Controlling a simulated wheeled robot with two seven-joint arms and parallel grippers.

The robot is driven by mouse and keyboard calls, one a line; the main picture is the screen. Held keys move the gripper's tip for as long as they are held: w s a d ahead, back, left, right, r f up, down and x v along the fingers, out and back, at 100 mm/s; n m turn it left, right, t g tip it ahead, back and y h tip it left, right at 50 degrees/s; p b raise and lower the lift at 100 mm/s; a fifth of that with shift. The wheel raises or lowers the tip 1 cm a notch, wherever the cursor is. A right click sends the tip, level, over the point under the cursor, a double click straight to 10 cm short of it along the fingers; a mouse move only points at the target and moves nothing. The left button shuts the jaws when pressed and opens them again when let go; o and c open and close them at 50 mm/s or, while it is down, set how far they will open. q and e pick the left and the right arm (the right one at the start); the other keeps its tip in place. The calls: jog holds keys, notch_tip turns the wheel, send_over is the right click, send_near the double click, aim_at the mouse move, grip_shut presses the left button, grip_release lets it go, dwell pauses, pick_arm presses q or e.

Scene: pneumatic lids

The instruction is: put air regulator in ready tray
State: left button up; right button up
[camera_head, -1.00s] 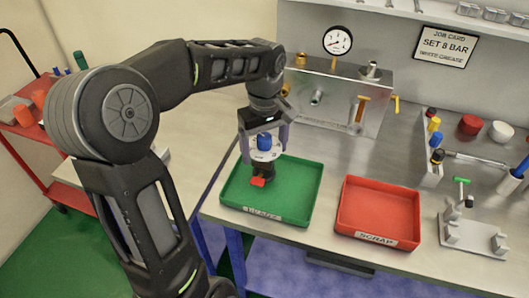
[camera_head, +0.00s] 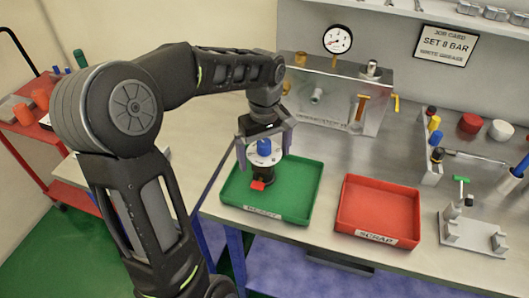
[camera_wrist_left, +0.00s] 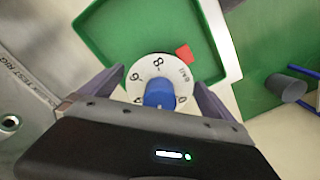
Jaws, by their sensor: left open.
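The air regulator (camera_head: 264,160) stands upright in the green ready tray (camera_head: 303,190). It has a blue knob, a white numbered dial, a dark body and a red tab. In the left wrist view its dial (camera_wrist_left: 143,72) and blue knob show from above, inside the tray's green floor (camera_wrist_left: 115,30). My left gripper (camera_head: 264,152) is open above the tray, with one finger on each side of the regulator's top and a gap to the dial. My right gripper is not in view.
The red scrap tray (camera_head: 378,207) stands empty to the right. A metal test rig (camera_head: 335,97) with a pressure gauge (camera_head: 337,40) stands behind the trays. A fixture plate (camera_head: 474,232) with a green-handled tool is at the right. Bare bench lies between the trays.

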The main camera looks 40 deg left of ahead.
pick_arm(q)
jog(key=shift+r, duration=0.1)
jog(key=shift+r, duration=0.5)
notch_tip(320, 180, up, 8)
notch_tip(320, 180, up, 2)
jog(key=shift+r+p, duration=0.1)
jog(key=shift+p, duration=0.5)
jog(key=shift+r+p, duration=0.5)
jog(key=shift+r, duration=0.05)
jog(key=shift+f, duration=0.1)
